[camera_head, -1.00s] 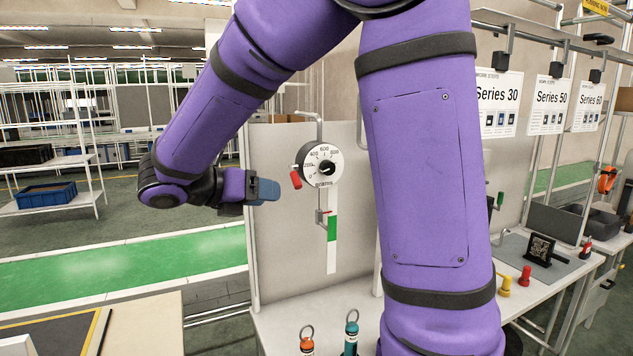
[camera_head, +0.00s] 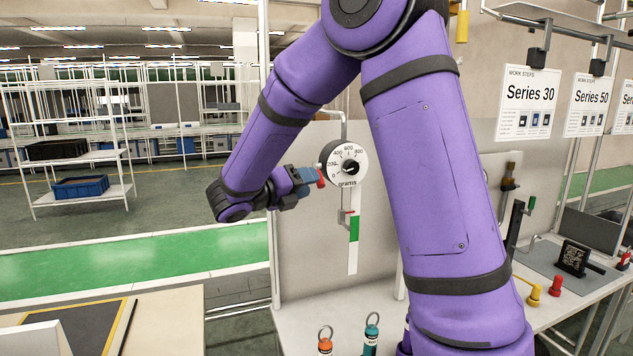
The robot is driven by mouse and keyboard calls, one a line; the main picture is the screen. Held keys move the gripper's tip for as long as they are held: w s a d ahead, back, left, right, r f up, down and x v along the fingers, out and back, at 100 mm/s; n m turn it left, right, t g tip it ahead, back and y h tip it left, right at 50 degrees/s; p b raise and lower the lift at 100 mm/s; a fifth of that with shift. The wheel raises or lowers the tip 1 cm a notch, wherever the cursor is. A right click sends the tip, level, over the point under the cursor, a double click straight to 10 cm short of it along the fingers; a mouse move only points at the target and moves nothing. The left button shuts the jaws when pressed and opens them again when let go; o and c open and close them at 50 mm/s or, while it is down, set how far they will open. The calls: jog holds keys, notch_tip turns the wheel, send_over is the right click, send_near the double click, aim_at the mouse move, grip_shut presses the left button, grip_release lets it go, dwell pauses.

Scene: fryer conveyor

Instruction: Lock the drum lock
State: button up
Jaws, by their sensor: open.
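A round white dial drum (camera_head: 345,168), marked in grams with a black centre knob, is mounted on a grey panel. A small red handle (camera_head: 321,178) sits at the drum's left edge. My gripper (camera_head: 313,177), with blue fingers, reaches in from the left and is open. Its fingertips are at the red handle and partly cover it; I cannot tell whether they touch it. No separate part is clearly visible as the lock. A green and white strip (camera_head: 354,229) hangs below the dial.
A pale bench (camera_head: 300,318) below holds an orange ringed item (camera_head: 325,346) and a teal ringed item (camera_head: 371,335). My upper arm hides part of the panel right of the dial. A grey panel (camera_head: 306,245) stands close behind the gripper.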

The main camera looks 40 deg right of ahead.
jog(key=shift+d, duration=1.6)
grip_shut()
